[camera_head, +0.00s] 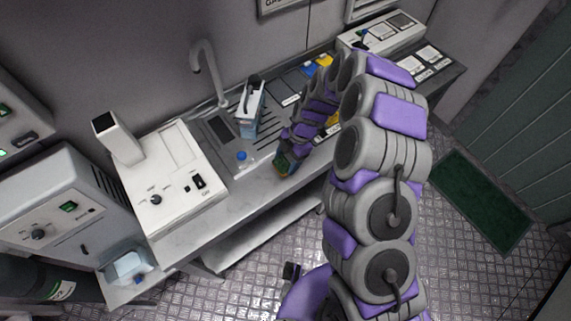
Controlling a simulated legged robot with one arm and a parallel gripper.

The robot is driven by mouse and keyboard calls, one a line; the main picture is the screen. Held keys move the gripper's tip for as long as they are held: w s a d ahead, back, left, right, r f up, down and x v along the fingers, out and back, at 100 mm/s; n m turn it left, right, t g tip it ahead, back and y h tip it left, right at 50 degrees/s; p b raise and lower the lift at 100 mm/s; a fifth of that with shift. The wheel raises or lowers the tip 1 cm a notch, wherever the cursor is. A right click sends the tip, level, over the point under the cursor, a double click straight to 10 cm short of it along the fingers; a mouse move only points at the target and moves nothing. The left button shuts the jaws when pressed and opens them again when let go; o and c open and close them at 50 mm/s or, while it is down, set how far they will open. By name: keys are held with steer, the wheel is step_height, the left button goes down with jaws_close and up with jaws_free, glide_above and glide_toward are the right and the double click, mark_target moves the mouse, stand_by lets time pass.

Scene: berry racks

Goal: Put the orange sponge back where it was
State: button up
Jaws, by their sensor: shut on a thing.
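My arm reaches from the lower right over the counter (235,194) and bends back down to its front edge. My gripper (287,157) is at the end of it, pointing down. The fingers are small and partly hidden by the wrist.
A sink tap (208,72) and a white-and-blue container (249,108) stand behind the gripper. A white machine (165,175) is on the left of the counter. Blue and yellow items (318,64) lie at the back. A green mat (480,200) lies on the floor.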

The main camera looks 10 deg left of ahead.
mark_target(289, 165)
steer(key=shift+w+d, duration=0.1)
steer(key=shift+d, duration=0.15)
steer(key=shift+d+f, duration=0.2)
steer(key=shift+f, duration=0.15)
step_height(289, 165, down, 2)
steer(key=shift+f+b, duration=0.15)
steer(key=shift+b, duration=0.2)
steer(key=shift+a+f, duration=0.25)
steer(key=shift+a, duration=0.25)
steer(key=o, duration=0.6)
steer(key=shift+a, duration=0.15)
steer(key=shift+c, duration=0.2)
steer(key=o, duration=0.5)
steer(key=shift+d, duration=0.3)
steer(key=shift+c, duration=0.2)
steer(key=shift+d+r, duration=0.1)
steer(key=shift+d, duration=0.1)
